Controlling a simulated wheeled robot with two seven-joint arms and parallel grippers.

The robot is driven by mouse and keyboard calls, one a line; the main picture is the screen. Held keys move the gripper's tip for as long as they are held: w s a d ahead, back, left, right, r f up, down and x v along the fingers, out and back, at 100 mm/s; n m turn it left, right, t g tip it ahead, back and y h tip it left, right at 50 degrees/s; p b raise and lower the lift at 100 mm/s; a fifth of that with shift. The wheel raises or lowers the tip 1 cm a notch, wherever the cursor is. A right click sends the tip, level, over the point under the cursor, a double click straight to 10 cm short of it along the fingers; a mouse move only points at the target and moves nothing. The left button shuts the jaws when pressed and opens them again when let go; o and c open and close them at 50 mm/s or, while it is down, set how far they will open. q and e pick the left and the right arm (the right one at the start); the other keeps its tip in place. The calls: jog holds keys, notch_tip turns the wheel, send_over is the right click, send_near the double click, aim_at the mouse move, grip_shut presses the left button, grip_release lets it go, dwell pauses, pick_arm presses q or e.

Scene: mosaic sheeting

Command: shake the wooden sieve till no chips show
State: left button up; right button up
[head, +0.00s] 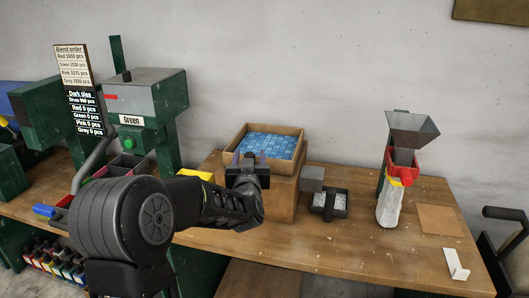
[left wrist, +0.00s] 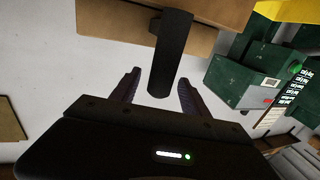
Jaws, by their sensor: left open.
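The wooden sieve (head: 231,137) is a shallow square frame with blue tiles (head: 268,146) inside, sitting on a wooden box (head: 283,198) on the bench. I cannot make out any chips among the tiles. My left gripper (head: 248,159) is at the sieve's front left side. In the left wrist view its fingers (left wrist: 159,88) are spread, one on each side of a dark handle (left wrist: 170,55) that projects from a wooden surface (left wrist: 112,16). The handle lies between the fingers, not visibly gripped. My right gripper is out of view.
A small dark tray (head: 317,209) with pale bits and a grey block (head: 312,178) sit right of the box. A funnel stand (head: 411,128) with a white bag (head: 390,207) stands farther right. A green machine (head: 150,103) stands left.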

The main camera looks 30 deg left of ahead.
pick_arm(q)
jog(key=v, duration=0.7)
jog(key=shift+s+d+b, duration=0.25)
jog(key=shift+s+b, duration=0.05)
jog(key=shift+s, duration=0.05)
